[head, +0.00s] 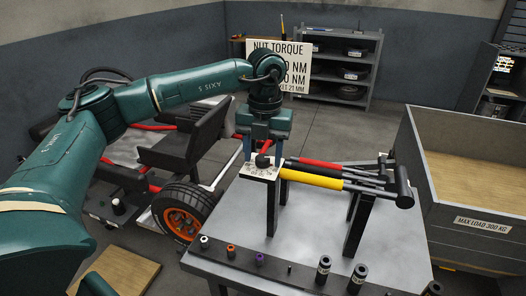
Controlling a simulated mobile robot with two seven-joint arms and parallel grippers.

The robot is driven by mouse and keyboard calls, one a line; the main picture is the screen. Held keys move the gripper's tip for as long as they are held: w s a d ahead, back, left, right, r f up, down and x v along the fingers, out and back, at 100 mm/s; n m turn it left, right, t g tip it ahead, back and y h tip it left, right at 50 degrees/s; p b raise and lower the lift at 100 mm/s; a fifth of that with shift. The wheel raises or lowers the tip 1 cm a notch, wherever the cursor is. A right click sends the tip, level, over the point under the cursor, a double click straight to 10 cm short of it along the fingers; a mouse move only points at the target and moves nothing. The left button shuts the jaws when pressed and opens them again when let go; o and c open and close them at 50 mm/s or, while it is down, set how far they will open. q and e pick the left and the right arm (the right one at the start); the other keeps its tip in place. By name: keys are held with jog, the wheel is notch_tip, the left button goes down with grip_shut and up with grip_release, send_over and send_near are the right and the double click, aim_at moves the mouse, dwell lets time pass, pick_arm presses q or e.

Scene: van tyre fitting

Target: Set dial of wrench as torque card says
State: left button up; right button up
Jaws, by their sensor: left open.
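The torque card (293,50) stands behind the table. It reads "NUT TORQUE" with two NM lines, but my arm hides their leading digits. A wrench with a yellow grip (312,179) and one with a red grip (320,165) lie side by side on a stand on the table. A pale scale plate (258,173) with a dark dial knob (262,161) sits at the left end of the wrenches. My left gripper (265,155) points down with open fingers on either side of the knob. I cannot tell whether they touch it. The dial setting is too small to read.
Sockets (231,251) with coloured bands line the table's (310,240) front edge, with taller dark sockets (323,268) on the right. A wooden-floored crate (470,195) marked "MAX LOAD 300 KG" stands right. A wheel with an orange rim (183,222) is left of the table.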

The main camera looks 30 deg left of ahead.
pick_arm(q)
jog(key=shift+c, duration=0.5)
jog(key=c, duration=0.9)
